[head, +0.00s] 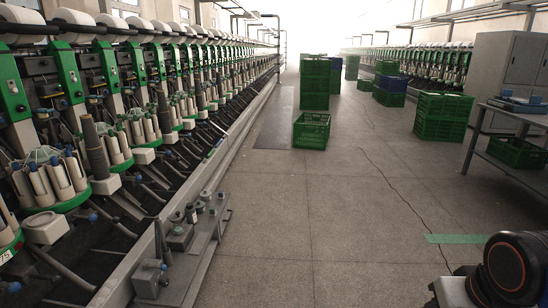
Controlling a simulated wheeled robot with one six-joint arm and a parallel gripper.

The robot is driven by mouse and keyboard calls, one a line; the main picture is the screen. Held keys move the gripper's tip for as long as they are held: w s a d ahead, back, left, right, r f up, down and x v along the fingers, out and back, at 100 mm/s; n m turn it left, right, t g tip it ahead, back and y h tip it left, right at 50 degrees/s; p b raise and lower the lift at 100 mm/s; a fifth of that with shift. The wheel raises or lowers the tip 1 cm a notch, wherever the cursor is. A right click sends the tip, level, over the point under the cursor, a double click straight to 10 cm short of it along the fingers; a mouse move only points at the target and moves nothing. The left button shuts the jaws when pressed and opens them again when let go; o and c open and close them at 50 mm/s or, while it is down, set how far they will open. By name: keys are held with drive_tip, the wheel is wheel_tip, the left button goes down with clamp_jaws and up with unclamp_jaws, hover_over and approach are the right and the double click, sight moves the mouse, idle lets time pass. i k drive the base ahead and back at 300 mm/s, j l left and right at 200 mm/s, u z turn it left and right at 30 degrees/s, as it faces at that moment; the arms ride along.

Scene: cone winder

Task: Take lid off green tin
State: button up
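No green tin or lid can be made out with certainty in the head view. Several small objects stand on a low grey metal ledge (222,216) beside the left machine row, including a dark bottle-like one (191,213). They are too small to tell which is a tin. My gripper is not in view. Only a black, orange-ringed part of my own arm shows at the bottom right.
The winding machine row (110,120) runs along the left. Green crates stand on the floor, a single one (311,130) nearest the aisle middle and a stack (441,118) right. A metal table (512,165) stands far right. The grey floor between is clear.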

sight(199, 204)
drive_tip(key=i+j+z, duration=0.15)
drive_tip(key=i, duration=1.5)
drive_tip(key=i+u, duration=0.25)
drive_tip(key=i, duration=0.15)
drive_tip(key=i+l+u, duration=0.1)
drive_tip(key=i+u, duration=0.15)
drive_tip(key=i, duration=0.15)
drive_tip(key=i+l+u, duration=0.25)
drive_tip(key=i, duration=0.15)
drive_tip(key=i+j+u, duration=0.2)
drive_tip(key=u, duration=0.25)
drive_tip(key=i+u, duration=0.7)
drive_tip(key=u, duration=0.15)
